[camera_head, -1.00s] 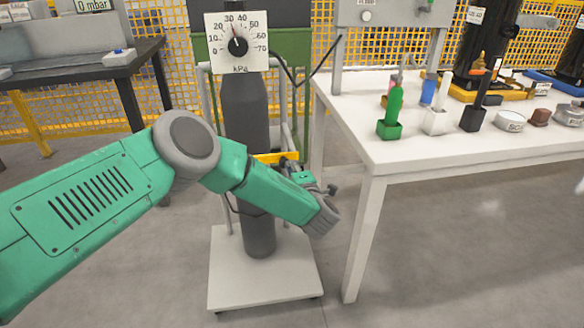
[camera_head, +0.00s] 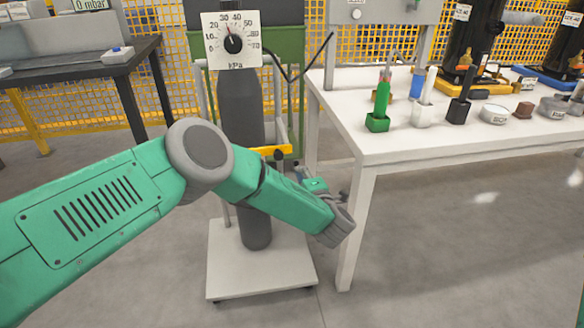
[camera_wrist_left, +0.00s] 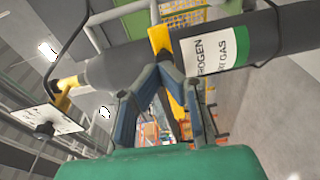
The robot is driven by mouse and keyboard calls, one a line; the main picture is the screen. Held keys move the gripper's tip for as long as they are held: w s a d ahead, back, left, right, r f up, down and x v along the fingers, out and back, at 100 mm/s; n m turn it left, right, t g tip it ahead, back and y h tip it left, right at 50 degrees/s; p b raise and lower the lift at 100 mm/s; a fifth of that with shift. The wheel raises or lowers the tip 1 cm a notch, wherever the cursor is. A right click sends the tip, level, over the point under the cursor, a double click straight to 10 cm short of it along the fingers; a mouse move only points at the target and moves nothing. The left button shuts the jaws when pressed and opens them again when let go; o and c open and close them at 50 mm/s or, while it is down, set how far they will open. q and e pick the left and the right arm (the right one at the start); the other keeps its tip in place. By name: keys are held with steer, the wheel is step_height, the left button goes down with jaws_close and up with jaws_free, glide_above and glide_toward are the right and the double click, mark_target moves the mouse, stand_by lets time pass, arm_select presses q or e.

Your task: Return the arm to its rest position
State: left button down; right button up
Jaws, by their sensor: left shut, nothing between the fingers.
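My left arm (camera_head: 100,205) is green with grey joints and reaches in from the left in the head view. My left gripper (camera_head: 338,226) hangs in front of the white table's near left leg, its fingers mostly hidden by the wrist. In the left wrist view, the fingers of this gripper (camera_wrist_left: 160,76) meet at the tips, shut and empty. Beyond them lie a grey gas cylinder (camera_wrist_left: 130,62) with a white and green nitrogen label and a yellow bracket. The right gripper is not in view.
The cylinder (camera_head: 241,105) stands on a white wheeled base (camera_head: 235,275) under a kPa gauge (camera_head: 232,40). A white table (camera_head: 400,148) with brushes and tins is close on the right. A dark bench (camera_head: 75,66) stands at left. Floor at lower right is clear.

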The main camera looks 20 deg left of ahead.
arm_select(q)
steer(key=s+d+f+m+t+h+p, duration=0.15)
steer(key=s+d+m+h+p, duration=0.3)
steer(key=d, duration=0.45)
steer(key=s+f+m+g+h, duration=0.3)
steer(key=s+f+m+h, duration=0.25)
steer(key=s+m, duration=0.35)
steer(key=s+a+m+g+p, duration=0.1)
steer(key=s+a+m+g, duration=0.3)
steer(key=s, duration=0.7)
steer(key=s+a+r+m+g+p, duration=0.1)
steer(key=s+a+m+g, duration=0.3)
steer(key=s+a, duration=0.5)
steer(key=s+a+m+g+p, duration=0.3)
steer(key=s+a, duration=0.3)
steer(key=s, duration=0.9)
steer(key=shift+s+a+r+m+g, duration=0.25)
steer(key=shift+r+m+g, duration=0.1)
steer(key=shift+m+g, duration=0.15)
steer(key=shift+w+d, duration=0.1)
